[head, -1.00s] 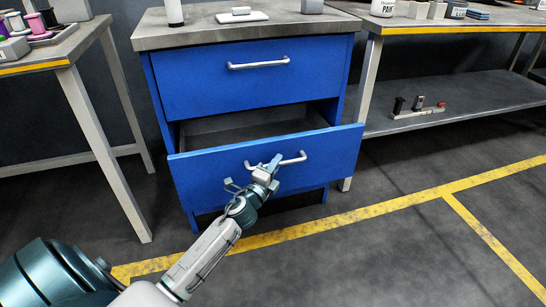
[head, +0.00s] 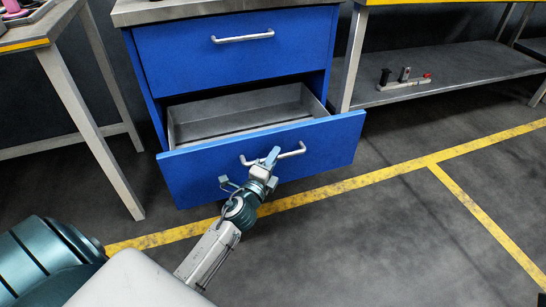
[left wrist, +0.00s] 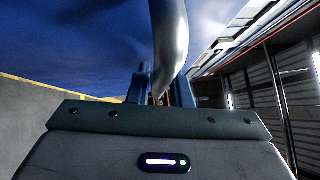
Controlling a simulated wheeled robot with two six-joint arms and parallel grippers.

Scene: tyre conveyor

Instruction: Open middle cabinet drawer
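The blue cabinet (head: 150,95) has an upper drawer (head: 235,55) that is shut. The drawer below it (head: 215,175) stands well out, and its empty grey inside shows. Its silver bar handle (head: 292,153) runs across the blue front. My left gripper (head: 270,158) is at this handle, with its fingers around the bar. In the left wrist view the handle bar (left wrist: 170,45) passes between the fingers of the left gripper (left wrist: 160,85), which look closed on it. My right gripper is not in view.
A table with a pale leg (head: 90,130) stands left of the cabinet. A workbench with a lower shelf (head: 460,75) is at the right, with small parts (head: 405,78) on it. Yellow lines (head: 400,165) mark the open grey floor in front.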

